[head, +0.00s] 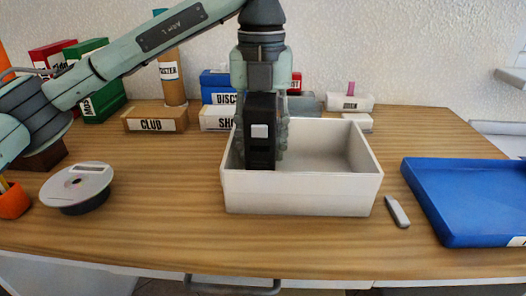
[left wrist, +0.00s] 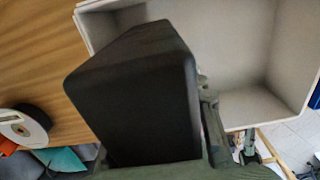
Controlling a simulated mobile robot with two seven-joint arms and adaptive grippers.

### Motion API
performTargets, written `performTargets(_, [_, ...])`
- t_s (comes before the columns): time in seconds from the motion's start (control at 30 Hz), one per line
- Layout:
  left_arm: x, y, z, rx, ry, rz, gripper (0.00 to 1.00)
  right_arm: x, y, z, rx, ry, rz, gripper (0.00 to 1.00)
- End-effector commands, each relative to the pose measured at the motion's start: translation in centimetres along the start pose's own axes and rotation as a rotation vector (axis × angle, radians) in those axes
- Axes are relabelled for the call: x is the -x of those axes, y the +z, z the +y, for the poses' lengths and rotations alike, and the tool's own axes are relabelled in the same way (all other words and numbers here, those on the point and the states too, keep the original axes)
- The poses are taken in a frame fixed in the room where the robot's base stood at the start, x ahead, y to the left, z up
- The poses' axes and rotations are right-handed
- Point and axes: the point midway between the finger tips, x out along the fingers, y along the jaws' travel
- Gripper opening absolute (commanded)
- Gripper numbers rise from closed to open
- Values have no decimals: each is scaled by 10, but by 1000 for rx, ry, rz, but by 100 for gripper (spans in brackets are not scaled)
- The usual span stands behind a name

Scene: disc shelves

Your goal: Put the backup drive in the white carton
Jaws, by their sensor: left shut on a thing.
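The backup drive, a black upright block (head: 261,152) with a pale square on its face, is held by my left gripper (head: 262,138). The gripper points straight down and is shut on the drive. The drive is at the left part of the opening of the white carton (head: 300,195). Its lower end reaches about the front rim in the head view; I cannot tell if it touches the carton floor. In the left wrist view the drive (left wrist: 140,95) is large and dark, covering part of the carton (left wrist: 245,108). My right gripper is not in view.
A spindle of discs (head: 78,187) stands at the left. A blue tray (head: 465,200) lies to the right, with a small grey stick (head: 397,211) between it and the carton. Labelled boxes, including a brown one (head: 155,118), line the back. The front of the table is clear.

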Motion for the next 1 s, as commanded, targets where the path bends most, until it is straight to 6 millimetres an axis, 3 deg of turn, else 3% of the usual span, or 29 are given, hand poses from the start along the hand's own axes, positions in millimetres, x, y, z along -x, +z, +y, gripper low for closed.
performTargets(0.13, [-18, 0, 0, -1, 0, 1, 0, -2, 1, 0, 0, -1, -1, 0])
performTargets(0.53, [-22, 0, 0, 0, 0, -1, 0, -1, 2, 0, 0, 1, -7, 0])
performTargets(0.57, [-22, 0, 0, 0, 0, 0, 43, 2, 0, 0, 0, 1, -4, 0])
performTargets(0.6, [-21, 0, 0, 0, 0, 0, 48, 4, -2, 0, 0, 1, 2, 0])
performTargets(1.0, [-16, 0, 0, 0, 0, 0, 48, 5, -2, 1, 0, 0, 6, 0])
